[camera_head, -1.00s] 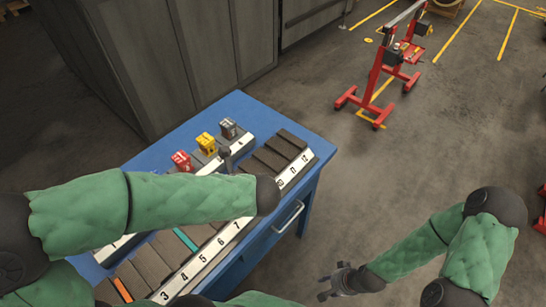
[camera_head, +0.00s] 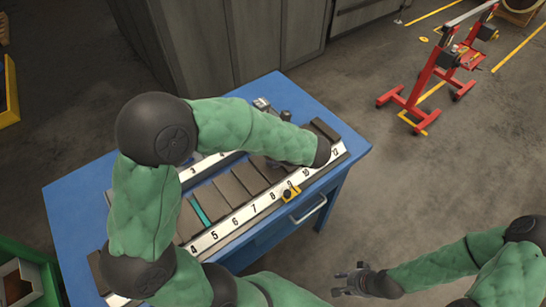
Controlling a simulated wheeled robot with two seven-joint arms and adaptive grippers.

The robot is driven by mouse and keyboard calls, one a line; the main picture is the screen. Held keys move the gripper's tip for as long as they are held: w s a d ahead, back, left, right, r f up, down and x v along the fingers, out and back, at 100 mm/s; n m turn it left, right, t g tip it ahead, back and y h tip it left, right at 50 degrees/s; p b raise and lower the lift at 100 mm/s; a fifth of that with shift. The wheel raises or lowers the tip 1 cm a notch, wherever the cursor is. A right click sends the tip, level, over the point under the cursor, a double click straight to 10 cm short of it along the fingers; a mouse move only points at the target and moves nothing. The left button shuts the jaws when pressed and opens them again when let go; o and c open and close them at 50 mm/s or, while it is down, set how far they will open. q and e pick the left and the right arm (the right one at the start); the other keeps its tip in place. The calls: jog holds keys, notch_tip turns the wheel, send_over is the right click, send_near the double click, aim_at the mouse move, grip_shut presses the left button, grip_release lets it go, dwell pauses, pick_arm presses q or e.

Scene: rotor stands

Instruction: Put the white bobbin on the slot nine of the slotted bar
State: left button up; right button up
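The slotted bar (camera_head: 241,217) runs along the front of the blue table, with dark slots and printed numbers; a small yellow and black piece (camera_head: 290,192) sits at its front edge by number 9. A small grey-white block, apparently the white bobbin (camera_head: 262,103), shows in part at the back of the table behind my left forearm. My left gripper is mostly hidden under that forearm; a dark part (camera_head: 272,163) shows below it above the slots, and what it holds cannot be seen. My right gripper (camera_head: 349,277) is open and empty, off the table's right side.
The blue table (camera_head: 88,182) has bare room at its left. A second numbered bar (camera_head: 196,168) is partly covered by my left arm. A red wheeled stand (camera_head: 432,90) is on the floor at back right; grey cabinets (camera_head: 250,40) stand behind.

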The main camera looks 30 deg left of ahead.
pick_arm(q)
jog(key=shift+w+f, duration=0.55)
jog(key=shift+f, duration=0.1)
jog(key=shift+w+a+f+b, duration=0.15)
jog(key=shift+f+b, duration=0.25)
jog(key=shift+f, duration=0.5)
jog(key=shift+w+d+f+b, duration=0.1)
jog(key=shift+f+b, duration=0.25)
jog(key=shift+f, duration=0.5)
jog(key=shift+f, duration=0.15)
jog(key=o, duration=1.4)
jog(key=shift+r, duration=0.3)
jog(key=p+v, duration=0.2)
jog(key=v, duration=0.9)
jog(key=shift+s+d+r+p, duration=0.15)
jog(key=shift+d+r+p, duration=0.05)
jog(key=shift+d+p, duration=0.2)
